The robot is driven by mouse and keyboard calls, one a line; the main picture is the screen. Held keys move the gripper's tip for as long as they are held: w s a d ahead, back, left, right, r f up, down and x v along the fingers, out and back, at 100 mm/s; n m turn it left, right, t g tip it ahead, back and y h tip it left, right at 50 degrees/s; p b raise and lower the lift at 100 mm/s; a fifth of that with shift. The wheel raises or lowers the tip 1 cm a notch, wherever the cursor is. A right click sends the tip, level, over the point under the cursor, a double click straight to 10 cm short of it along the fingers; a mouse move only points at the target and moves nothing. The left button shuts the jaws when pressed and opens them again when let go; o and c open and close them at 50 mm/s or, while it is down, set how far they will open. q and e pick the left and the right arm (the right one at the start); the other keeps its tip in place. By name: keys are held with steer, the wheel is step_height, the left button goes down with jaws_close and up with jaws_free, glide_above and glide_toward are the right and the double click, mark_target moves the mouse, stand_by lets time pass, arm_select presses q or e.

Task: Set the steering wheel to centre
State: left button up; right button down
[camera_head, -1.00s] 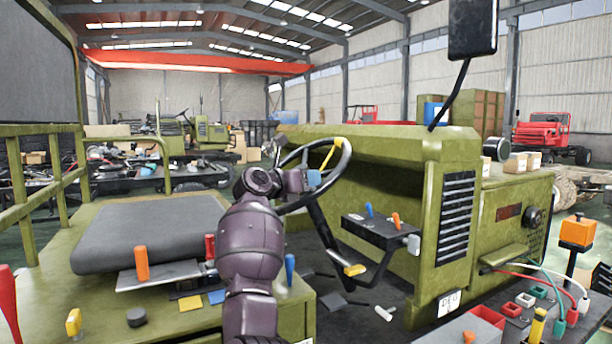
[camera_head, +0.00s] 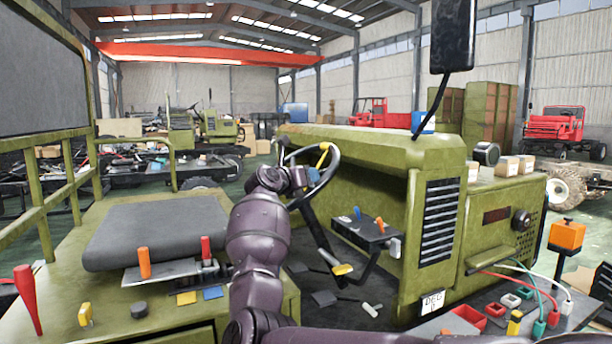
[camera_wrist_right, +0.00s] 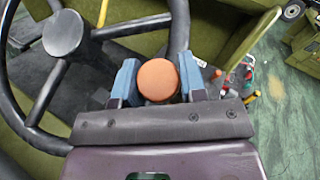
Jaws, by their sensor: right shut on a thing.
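The black steering wheel (camera_head: 338,160) stands tilted on its column in the middle of the head view. A yellow piece (camera_head: 323,155) shows at its upper part. In the right wrist view the wheel's dark rim (camera_wrist_right: 180,25), spokes and round hub (camera_wrist_right: 66,34) fill the left side. An orange knob (camera_wrist_right: 158,80) sits at the rim. My right gripper (camera_head: 308,177) is at the wheel, its blue fingers (camera_wrist_right: 157,82) shut on the orange knob from both sides. In the head view the knob is hidden behind my wrist. My left gripper is not in view.
A black seat (camera_head: 158,232) and upright levers, one orange (camera_head: 144,262), are at the left. A control box (camera_head: 362,230) with small levers stands right of the wheel. The green hood (camera_head: 370,145) lies behind it. A mirror (camera_head: 453,35) hangs at upper right.

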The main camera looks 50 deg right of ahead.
steer(key=c, duration=0.7)
jaws_free()
steer(key=shift+a, duration=0.1)
